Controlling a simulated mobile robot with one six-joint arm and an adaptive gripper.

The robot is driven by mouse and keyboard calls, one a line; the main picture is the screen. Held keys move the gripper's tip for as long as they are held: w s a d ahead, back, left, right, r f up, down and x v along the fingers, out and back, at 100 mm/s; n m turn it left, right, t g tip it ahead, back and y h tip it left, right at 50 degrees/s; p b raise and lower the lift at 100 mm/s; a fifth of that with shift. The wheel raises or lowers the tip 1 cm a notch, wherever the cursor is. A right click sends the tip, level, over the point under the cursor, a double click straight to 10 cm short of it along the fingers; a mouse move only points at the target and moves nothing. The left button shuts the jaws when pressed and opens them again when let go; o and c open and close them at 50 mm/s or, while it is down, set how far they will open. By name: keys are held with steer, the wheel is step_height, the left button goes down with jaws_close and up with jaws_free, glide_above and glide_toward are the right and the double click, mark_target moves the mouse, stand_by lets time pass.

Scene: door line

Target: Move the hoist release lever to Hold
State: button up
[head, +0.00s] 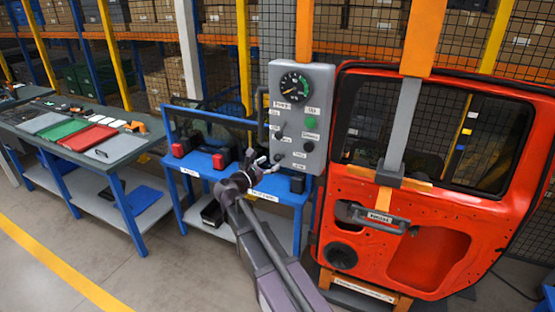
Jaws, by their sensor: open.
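A grey control panel (318,80) hangs left of the red door. It carries a round gauge (294,86), a green button (310,122), a black knob (309,147) and small dark levers on its lower left (279,134). The labels beside them are too small to read surely, so I cannot tell which lever is the hoist release or its setting. My gripper (263,161) is open and empty, at the panel's lower left corner, just below the levers. My wrist partly hides the bench behind it; contact with the panel cannot be told.
The red door (450,252) stands right of the panel, held by a grey and orange hoist arm (404,125). A blue bench (287,190) with red and black boxes lies behind my arm. A long work table (60,158) with coloured trays is left. Open floor lies front left.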

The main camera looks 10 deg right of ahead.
mark_target(277, 157)
steer(key=shift+x, duration=2.3)
jaws_close()
